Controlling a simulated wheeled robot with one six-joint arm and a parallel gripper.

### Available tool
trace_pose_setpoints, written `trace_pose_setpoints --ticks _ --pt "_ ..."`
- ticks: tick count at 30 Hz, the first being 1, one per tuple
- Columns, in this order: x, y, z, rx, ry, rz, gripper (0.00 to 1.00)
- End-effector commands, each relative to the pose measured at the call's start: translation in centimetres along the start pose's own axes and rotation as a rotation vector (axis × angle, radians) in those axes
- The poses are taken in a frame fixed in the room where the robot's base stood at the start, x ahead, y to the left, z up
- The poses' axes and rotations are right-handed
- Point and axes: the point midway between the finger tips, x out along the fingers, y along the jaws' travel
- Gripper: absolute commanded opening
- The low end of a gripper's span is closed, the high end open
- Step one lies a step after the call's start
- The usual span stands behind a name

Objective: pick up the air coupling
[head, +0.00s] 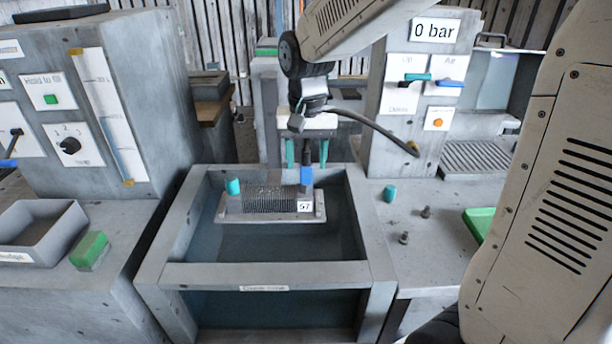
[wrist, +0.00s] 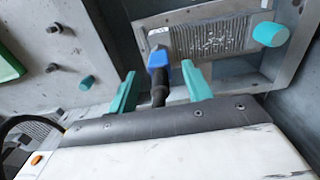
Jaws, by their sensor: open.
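The air coupling (head: 306,175) is a blue piece with a black stem, upright at the right end of a finned metal part (head: 268,198) tagged 57. In the wrist view the blue coupling (wrist: 158,56) sits just beyond the fingertips and its black stem (wrist: 159,88) runs back between them. My gripper (head: 307,160) is open, with teal fingers on either side of the stem; the wrist view shows the gripper (wrist: 163,84) with gaps on both sides. The finned part lies on a plate over the tank (head: 265,275). Whether the coupling is seated is unclear.
A teal cap (head: 233,187) is at the part's left end; another cap (head: 390,193) and bolts (head: 426,212) lie on the right bench. A dark hose (head: 375,122) runs to the panel (head: 415,95) reading 0 bar. A grey tray (head: 35,232) and green block (head: 89,248) are left.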

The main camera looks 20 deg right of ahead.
Motion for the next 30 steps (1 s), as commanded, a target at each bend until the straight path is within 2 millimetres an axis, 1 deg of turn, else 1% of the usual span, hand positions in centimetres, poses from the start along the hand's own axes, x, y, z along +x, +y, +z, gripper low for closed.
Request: trace_pose_setpoints --ticks 1,3,6,9,14,15,17,18,20,21,30 --pt "1.0 -0.1 0.1 -0.001 -0.005 0.003 0.5" --pt "2.0 -0.1 0.2 -0.001 -0.004 0.002 0.5" --pt "3.0 -0.1 0.1 -0.001 -0.003 0.002 0.5" --pt "3.4 -0.1 0.1 -0.001 -0.002 0.001 0.5" --pt "3.3 -0.1 0.1 -0.001 -0.001 0.0 0.5" --pt "3.3 -0.1 0.1 0.0 -0.001 0.0 0.47" --pt "3.3 -0.1 0.1 -0.001 -0.001 0.001 0.31" --pt "3.3 -0.1 0.1 0.0 -0.001 0.001 0.19" --pt "3.3 -0.1 0.1 0.0 -0.001 0.0 0.03" --pt "3.3 -0.1 0.1 0.0 -0.001 0.0 0.0" --pt "3.2 -0.1 0.1 -0.001 0.0 0.0 0.0"
